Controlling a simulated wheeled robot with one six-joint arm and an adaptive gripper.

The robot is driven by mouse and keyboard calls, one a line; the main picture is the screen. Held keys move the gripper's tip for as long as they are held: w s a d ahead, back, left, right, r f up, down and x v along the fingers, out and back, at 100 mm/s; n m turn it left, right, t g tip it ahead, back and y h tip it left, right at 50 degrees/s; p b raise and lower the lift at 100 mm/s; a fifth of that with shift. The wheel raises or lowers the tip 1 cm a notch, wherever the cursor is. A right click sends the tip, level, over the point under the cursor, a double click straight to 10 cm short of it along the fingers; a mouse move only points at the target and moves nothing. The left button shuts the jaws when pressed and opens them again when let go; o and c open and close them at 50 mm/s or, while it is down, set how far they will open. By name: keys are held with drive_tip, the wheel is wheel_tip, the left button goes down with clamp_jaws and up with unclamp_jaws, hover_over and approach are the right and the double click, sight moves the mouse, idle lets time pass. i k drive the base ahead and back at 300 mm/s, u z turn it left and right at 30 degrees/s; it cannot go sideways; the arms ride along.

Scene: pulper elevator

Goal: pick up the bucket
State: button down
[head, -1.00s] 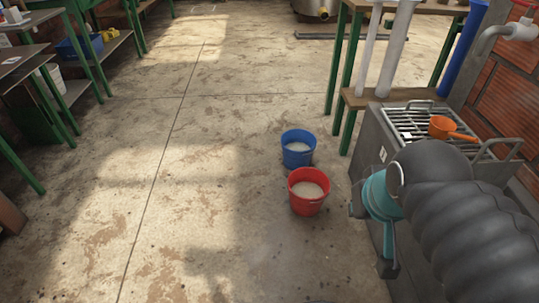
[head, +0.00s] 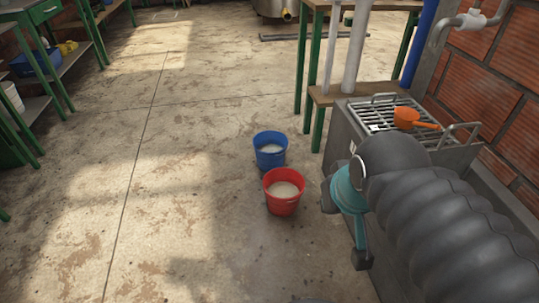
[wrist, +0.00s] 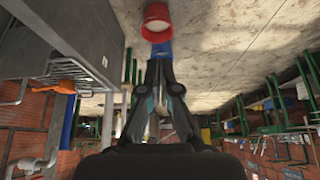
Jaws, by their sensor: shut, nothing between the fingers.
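A red bucket (head: 284,198) with pale contents stands upright on the floor near the middle of the head view. A blue bucket (head: 270,155), also with pale contents, stands just behind it. In the wrist view, which is upside down, the red bucket (wrist: 155,30) is at the top and the blue bucket (wrist: 161,48) shows just beyond the fingertips. My gripper (wrist: 159,64) is shut and empty, its fingers pointing toward the buckets without holding either. In the head view my arm is right of the buckets and largely hides the gripper.
A grey box with a metal grate (head: 375,118) stands at the right, with an orange scoop (head: 407,117) on it, by a brick wall (head: 476,80). A green-legged wooden stand (head: 340,95) is behind. Green shelves (head: 45,60) line the left. The floor left of the buckets is clear.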

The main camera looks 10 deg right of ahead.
sight(271, 147)
drive_tip(key=k, duration=1.15)
drive_tip(key=u, duration=0.65)
drive_tip(key=i, duration=0.8)
drive_tip(key=u, duration=0.55)
drive_tip(key=i, duration=1.85)
drive_tip(key=z, duration=0.95)
drive_tip(key=i, duration=0.9)
drive_tip(key=z, duration=1.35)
drive_tip(key=i, duration=0.35)
drive_tip(key=z, duration=0.3)
